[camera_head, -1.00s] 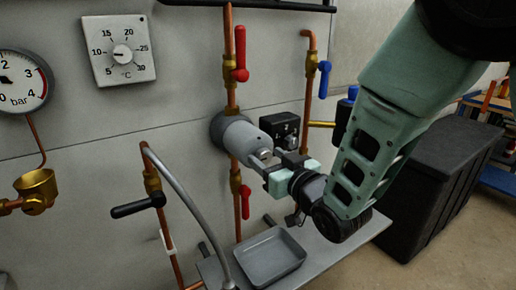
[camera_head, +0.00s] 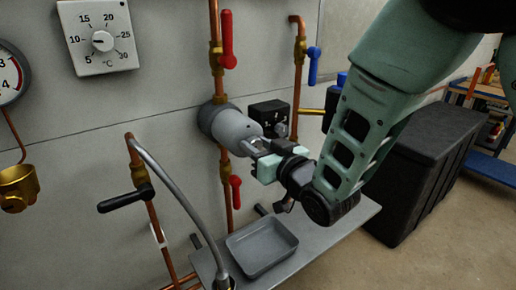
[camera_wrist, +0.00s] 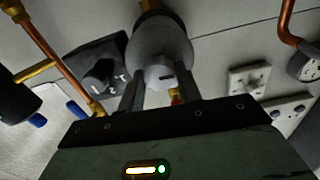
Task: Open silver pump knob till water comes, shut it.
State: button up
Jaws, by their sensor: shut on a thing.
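The grey pump (camera_head: 230,127) sticks out from the wall on a copper pipe. Its silver knob (camera_head: 257,145) is at the end facing my gripper (camera_head: 262,150). In the wrist view the pump body (camera_wrist: 160,40) is at the top, with the silver knob (camera_wrist: 160,74) below it, showing a short dark slot. My gripper (camera_wrist: 161,92) is shut on the knob, one finger on each side. The fingers partly hide it. No water shows at the pump or in the grey tray (camera_head: 244,269) below.
Red-handled valves (camera_head: 227,45) sit above and below the pump. A black box with a dial (camera_head: 269,116) is just behind my gripper. A black lever (camera_head: 125,199) and grey hose (camera_head: 185,195) are at the left. A large black bin (camera_head: 430,165) stands right.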

jog(key=m+b, duration=0.3)
jog(key=shift+w+d+f, duration=0.1)
jog(key=shift+f, duration=0.05)
jog(key=m+b, duration=0.3)
jog(key=shift+m, duration=0.3)
jog(key=m+b, duration=0.2)
jog(key=m, duration=0.1)
jog(key=shift+m+b, duration=0.55)
jog(key=shift+m, duration=1.05)
jog(key=o, duration=0.9)
jog(key=shift+o, duration=0.2)
jog(key=shift+d, duration=0.1)
